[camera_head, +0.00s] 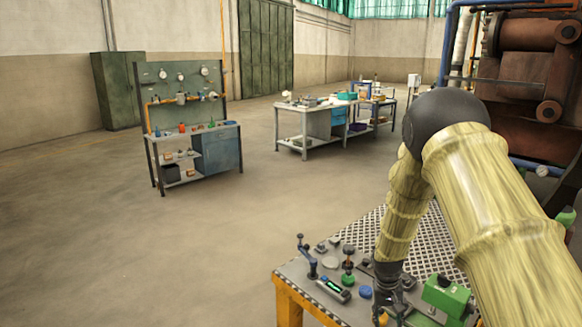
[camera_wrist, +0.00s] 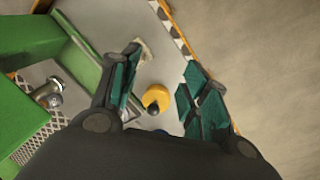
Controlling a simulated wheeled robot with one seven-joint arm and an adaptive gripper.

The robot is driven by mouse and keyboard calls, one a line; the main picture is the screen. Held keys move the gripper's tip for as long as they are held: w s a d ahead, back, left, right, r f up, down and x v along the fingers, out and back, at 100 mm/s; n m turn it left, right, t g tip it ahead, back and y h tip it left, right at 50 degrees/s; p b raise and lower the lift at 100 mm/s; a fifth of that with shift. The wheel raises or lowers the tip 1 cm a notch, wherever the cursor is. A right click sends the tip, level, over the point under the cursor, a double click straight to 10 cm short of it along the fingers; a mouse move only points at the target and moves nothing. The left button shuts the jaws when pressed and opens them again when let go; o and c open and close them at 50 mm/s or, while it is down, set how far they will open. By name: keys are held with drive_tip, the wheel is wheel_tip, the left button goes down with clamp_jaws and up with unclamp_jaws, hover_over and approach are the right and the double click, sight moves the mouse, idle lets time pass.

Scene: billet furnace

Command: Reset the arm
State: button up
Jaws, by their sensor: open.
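My arm, in a yellow bamboo-like cover, reaches down from the right in the head view to the near work table (camera_head: 340,312). My gripper (camera_head: 388,306) hangs low over the table's near edge, beside a green block (camera_head: 447,298). In the wrist view, the fingers of my gripper (camera_wrist: 160,66) are spread apart with nothing held between them. A round yellow part with a dark centre (camera_wrist: 157,96) shows below, between the fingers. I cannot tell how high the fingertips are above it.
The table carries a blue knob (camera_head: 365,292), a small display box (camera_head: 333,289), a lever (camera_head: 309,258) and a perforated plate (camera_head: 430,245). A rusty furnace (camera_head: 530,60) stands at the back right. A tool bench (camera_head: 195,150) stands left. Open floor (camera_head: 150,250) lies between.

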drive_tip(key=s+a+f+y, duration=0.1)
drive_tip(key=s+a+f, duration=0.1)
drive_tip(key=s+f, duration=0.85)
drive_tip(key=s+a+f, duration=0.1)
drive_tip(key=s+f, duration=0.2)
drive_tip(key=s, duration=0.8)
drive_tip(key=s+a+f+n+b, duration=0.1)
drive_tip(key=s+a+f, duration=0.1)
drive_tip(key=s, duration=1)
drive_tip(key=s+a+f+b, duration=0.1)
drive_tip(key=s+f, duration=0.3)
drive_tip(key=s, duration=0.7)
drive_tip(key=shift+s+a+f+n+y, duration=0.2)
drive_tip(key=shift+a+f+n+y, duration=0.05)
drive_tip(key=shift+n+y, duration=0.15)
